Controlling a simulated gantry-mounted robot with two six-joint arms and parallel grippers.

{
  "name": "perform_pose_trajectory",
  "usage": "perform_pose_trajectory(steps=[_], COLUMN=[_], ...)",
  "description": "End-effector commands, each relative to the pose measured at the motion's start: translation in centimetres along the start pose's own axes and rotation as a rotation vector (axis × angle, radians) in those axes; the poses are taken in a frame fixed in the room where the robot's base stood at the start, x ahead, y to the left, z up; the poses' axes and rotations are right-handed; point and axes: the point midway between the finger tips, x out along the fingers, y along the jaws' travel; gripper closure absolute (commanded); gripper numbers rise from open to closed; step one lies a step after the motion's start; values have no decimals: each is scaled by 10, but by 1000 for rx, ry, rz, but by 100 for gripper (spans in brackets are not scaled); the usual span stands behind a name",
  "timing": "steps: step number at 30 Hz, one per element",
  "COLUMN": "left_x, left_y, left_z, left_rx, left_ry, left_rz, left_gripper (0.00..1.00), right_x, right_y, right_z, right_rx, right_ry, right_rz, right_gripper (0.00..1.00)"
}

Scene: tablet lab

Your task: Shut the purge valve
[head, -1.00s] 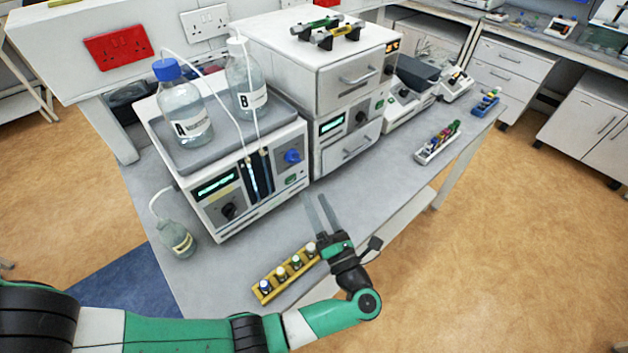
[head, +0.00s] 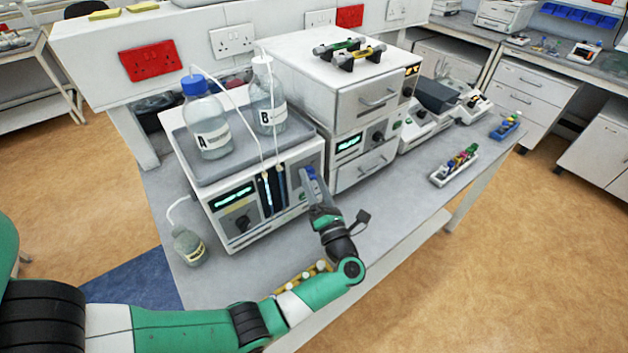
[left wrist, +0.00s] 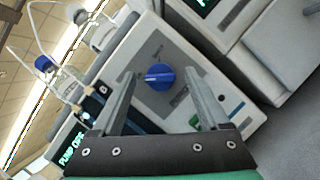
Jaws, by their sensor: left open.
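The purge valve is a blue knob (head: 309,173) on the front right of the white pump unit (head: 232,236). In the left wrist view the blue knob (left wrist: 159,77) sits on a grey panel, its grip bar lying nearly level in that picture. My left gripper (head: 308,183) is at the knob, with its fingers pointing at the panel. In the left wrist view its two fingers (left wrist: 160,88) stand apart, one on each side of the knob, with gaps between them and it. In the head view the fingers partly cover the knob. My right gripper is not in view.
Bottles A (head: 208,132) and B (head: 268,100) stand on top of the pump unit with thin tubes. A small bottle (head: 188,246) stands at its left. A yellow vial rack (head: 318,267) lies partly behind my left arm.

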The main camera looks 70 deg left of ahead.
Motion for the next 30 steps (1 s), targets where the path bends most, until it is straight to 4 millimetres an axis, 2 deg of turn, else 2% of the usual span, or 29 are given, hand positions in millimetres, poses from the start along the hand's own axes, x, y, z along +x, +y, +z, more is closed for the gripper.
perform_pose_trajectory(steps=[7,20,30], left_x=[1,1,2], left_y=[0,0,2], left_z=[0,0,2], left_rx=[-1,-1,26], left_ry=[0,0,0], left_rz=[0,0,-11], left_gripper=[22,99,100], right_x=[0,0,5], right_y=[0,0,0], right_z=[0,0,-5], right_rx=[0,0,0], right_ry=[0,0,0], right_rz=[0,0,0], right_gripper=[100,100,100])
